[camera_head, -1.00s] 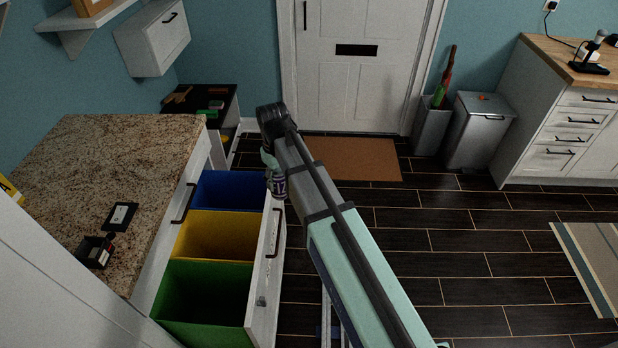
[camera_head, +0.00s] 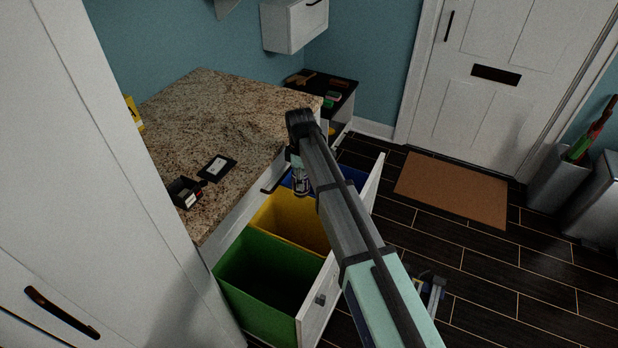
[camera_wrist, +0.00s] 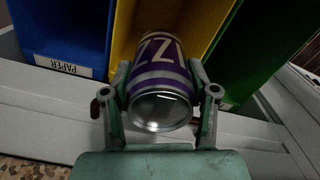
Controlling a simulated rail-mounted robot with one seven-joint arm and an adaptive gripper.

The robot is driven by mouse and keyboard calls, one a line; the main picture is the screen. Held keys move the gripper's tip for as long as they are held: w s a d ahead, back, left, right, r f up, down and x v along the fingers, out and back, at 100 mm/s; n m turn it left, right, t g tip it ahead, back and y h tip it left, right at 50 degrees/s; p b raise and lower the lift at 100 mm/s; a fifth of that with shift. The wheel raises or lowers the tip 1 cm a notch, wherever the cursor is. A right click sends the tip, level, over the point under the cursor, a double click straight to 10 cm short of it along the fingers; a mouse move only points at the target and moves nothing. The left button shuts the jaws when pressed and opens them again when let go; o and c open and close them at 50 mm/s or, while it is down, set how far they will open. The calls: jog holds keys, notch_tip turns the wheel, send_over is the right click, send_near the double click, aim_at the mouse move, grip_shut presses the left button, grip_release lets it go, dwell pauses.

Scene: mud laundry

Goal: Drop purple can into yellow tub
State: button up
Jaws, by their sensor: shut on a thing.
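The purple can (camera_wrist: 160,80) with pale stripes and letters is held between the fingers of my gripper (camera_wrist: 158,100) in the wrist view. In the head view the can (camera_head: 301,184) hangs under the end of my arm, over the open drawer near the border of the blue and yellow tubs. The yellow tub (camera_head: 290,222) is the middle tub in the drawer; it also shows behind the can in the wrist view (camera_wrist: 124,35). My gripper is shut on the can. Most of it is hidden by my arm in the head view.
The blue tub (camera_wrist: 62,30), labelled PAPER, and the green tub (camera_head: 262,275) flank the yellow tub. The drawer front (camera_head: 318,300) stands open to the right. A granite counter (camera_head: 225,110) borders the drawer on the left, with a small black box (camera_head: 185,192) on it.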

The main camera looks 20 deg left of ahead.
jog(key=shift+f+b, duration=1.7)
jog(key=shift+f, duration=1.05)
jog(key=o, duration=0.9)
jog(key=shift+r, duration=0.1)
notch_tip(320, 180, up, 12)
